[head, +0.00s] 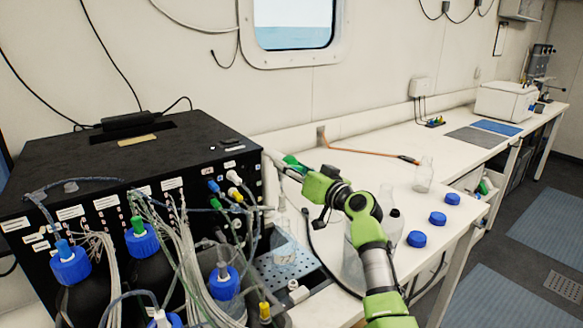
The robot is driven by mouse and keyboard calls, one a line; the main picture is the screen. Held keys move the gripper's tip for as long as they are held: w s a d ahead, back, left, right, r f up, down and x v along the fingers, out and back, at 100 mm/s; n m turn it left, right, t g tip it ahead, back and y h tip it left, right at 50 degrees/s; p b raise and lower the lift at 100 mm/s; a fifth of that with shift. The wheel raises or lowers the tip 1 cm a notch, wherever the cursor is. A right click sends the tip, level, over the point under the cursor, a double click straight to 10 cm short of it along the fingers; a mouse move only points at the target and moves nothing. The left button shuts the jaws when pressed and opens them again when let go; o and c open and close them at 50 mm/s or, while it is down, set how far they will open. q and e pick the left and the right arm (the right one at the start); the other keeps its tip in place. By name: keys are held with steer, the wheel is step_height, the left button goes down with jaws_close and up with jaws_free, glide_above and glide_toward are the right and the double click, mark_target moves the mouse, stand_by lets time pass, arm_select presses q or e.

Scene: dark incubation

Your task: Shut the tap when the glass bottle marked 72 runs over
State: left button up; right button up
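A clear glass bottle (284,247) stands upright on a perforated metal tray (310,278) beside the black cabinet's right side. A pale patch shows low on it, but I cannot read a number or make out the water level. The tap is not clearly distinguishable; thin fittings and tubes crowd the cabinet's right edge above the bottle. My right gripper (287,166) is at that edge, above the bottle, its tips small and partly hidden. I cannot tell whether it is open or closed on something. My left gripper is out of view.
The black cabinet (120,165) carries many tubes, with blue-capped bottles (70,264) in front. Other clear bottles, one (424,175) farther back, and loose blue caps (416,239) are on the white bench (440,160). My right arm crosses the bench's near part.

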steer(key=shift+m, duration=0.3)
steer(key=m+p, duration=0.1)
steer(key=m, duration=0.1)
steer(key=shift+m, duration=0.4)
steer(key=m+p, duration=0.1)
steer(key=m, duration=0.2)
steer(key=shift+r+m, duration=0.1)
steer(key=shift+m, duration=0.2)
steer(key=m+p, duration=0.2)
steer(key=m, duration=0.2)
steer(key=shift+m+p, duration=0.65)
steer(key=shift+m, duration=0.75)
steer(key=o, duration=1.1)
steer(key=shift+o, duration=0.2)
